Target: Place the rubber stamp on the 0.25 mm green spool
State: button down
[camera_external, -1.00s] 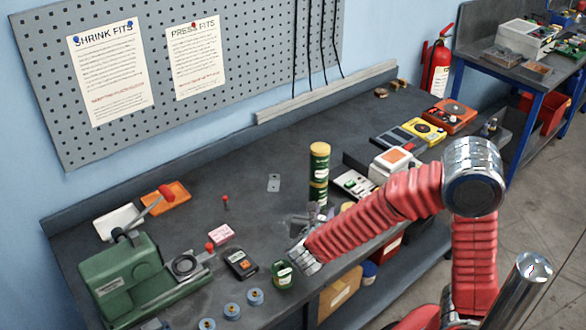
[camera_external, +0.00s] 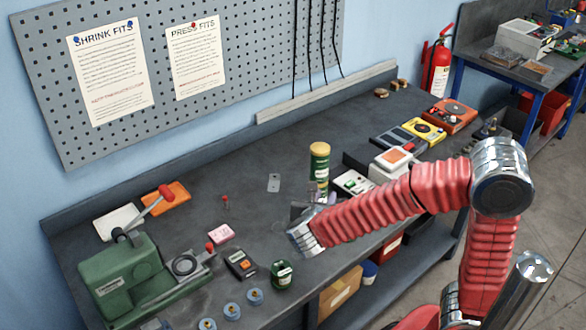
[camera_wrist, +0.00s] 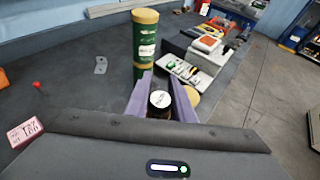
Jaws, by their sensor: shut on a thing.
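My gripper (camera_wrist: 161,103) has purple fingers closed around a small dark item with a white round top (camera_wrist: 160,99), which bears tiny print. Its sides are mostly hidden by the fingers, and I cannot tell for sure that it is the rubber stamp. In the external view my gripper (camera_external: 308,208) is in front of the tall green tube, over the bench's front part. A short dark green round item with a white label (camera_external: 282,274), likely the green spool, stands near the front edge, below and left of my gripper. Its label is too small to read.
The tall green tube with yellow bands (camera_external: 319,165) stands close beyond my fingers. Several blue spools (camera_external: 232,310), a black meter (camera_external: 241,263), a pink box (camera_external: 221,233) and a green press (camera_external: 120,275) lie to the left. Devices (camera_external: 400,160) crowd the right.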

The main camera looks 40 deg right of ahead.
jog(key=shift+r, duration=2.3)
jog(key=s+f+m+g+h, duration=0.2)
jog(key=s+f+m+g, duration=0.8)
jog(key=f+m+g, duration=0.15)
jog(key=s+a+f+m+g+y, duration=0.2)
jog(key=s+a+m+g+y, duration=0.4)
jog(key=m+g+y, duration=0.45)
jog(key=w+a+r+m+t+y, duration=0.2)
jog(key=a+m+y, duration=0.3)
jog(key=m+y, duration=0.1)
jog(key=w+a+r+m+t+y, duration=0.2)
jog(key=a+m+t+y, duration=0.1)
jog(key=a+m+y, duration=0.3)
jog(key=w+a+r+m+t+y, duration=0.4)
jog(key=w+r+m+t, duration=0.5)
jog(key=w+r, duration=0.1)
jog(key=shift+d+f, duration=0.15)
jog(key=shift+f, duration=1.1)
jog(key=shift+d+f, duration=0.1)
jog(key=shift+f, duration=1.15)
